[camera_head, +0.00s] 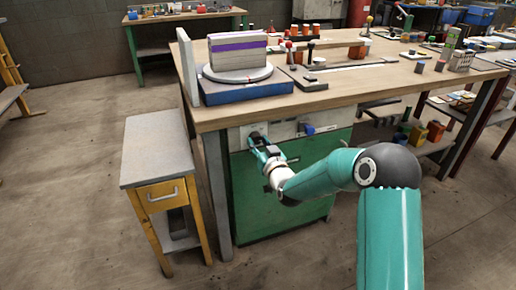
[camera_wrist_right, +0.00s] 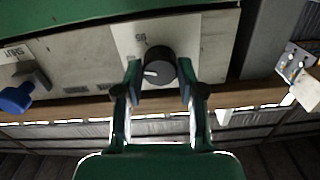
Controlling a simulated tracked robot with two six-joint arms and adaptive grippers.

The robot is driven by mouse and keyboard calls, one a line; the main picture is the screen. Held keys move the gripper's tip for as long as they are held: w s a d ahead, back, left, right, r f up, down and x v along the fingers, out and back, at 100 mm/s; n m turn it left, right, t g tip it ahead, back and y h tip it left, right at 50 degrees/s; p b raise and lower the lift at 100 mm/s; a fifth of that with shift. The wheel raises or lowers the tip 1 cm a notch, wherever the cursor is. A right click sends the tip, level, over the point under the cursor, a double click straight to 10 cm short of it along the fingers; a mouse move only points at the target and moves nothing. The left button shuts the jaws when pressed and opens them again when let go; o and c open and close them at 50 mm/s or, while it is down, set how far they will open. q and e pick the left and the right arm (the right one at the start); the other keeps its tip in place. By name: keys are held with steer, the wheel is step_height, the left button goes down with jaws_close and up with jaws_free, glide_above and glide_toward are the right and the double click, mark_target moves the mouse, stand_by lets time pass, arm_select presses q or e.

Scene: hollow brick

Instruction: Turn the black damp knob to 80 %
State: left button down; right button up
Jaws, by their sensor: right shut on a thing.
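The black damp knob (camera_wrist_right: 158,64) sits on a pale plate on the panel under the workbench. A white pointer line on its face points left in the right wrist view. In the head view, my right gripper (camera_head: 258,140) reaches the panel and mostly hides the knob. My left gripper is not in view.
A blue handle (camera_head: 307,129) is on the same panel, right of the knob; in the right wrist view a label by it reads SHUT. A green cabinet front (camera_head: 240,190) lies below. A grey-topped stand (camera_head: 155,148) is to the left. The workbench top (camera_head: 345,85) overhangs above.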

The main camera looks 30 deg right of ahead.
steer(key=shift+f+n+b, duration=0.2)
steer(key=shift+n+b, duration=0.1)
steer(key=shift+b, duration=0.15)
steer(key=shift+r+n, duration=0.15)
steer(key=shift+n, duration=0.15)
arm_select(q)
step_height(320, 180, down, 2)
arm_select(e)
steer(key=o, duration=1.1)
steer(key=shift+o, duration=0.2)
steer(key=shift+s, duration=0.15)
steer(key=v, duration=1.1)
steer(key=shift+s, duration=0.35)
